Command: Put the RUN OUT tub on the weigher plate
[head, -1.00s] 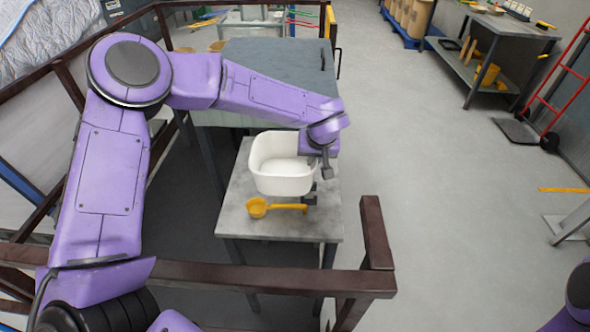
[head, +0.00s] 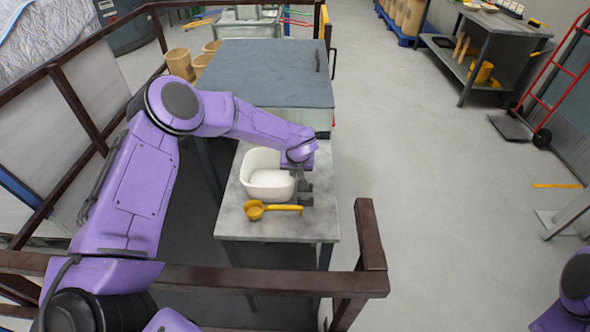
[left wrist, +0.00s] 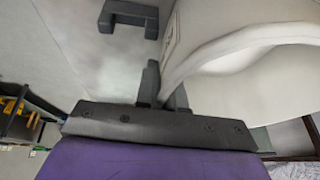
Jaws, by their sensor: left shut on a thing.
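The white tub (head: 268,183) is upright at the grey work table (head: 238,222), toward its left and far part. No RUN OUT lettering can be read. My left gripper (head: 298,181) is at the tub's right side, shut on its wall. In the left wrist view the fingers (left wrist: 164,90) pinch the wall of the tub (left wrist: 245,75). The tub's base looks low on the table top, but I cannot tell whether it touches. I cannot make out a separate weigher plate. My right gripper is out of view.
A yellow scoop (head: 270,209) lies in front of the tub. A small dark bracket (left wrist: 128,15) is on the table beside it. A brown rail (head: 215,280) runs along the near side. A large grey box (head: 265,70) stands behind.

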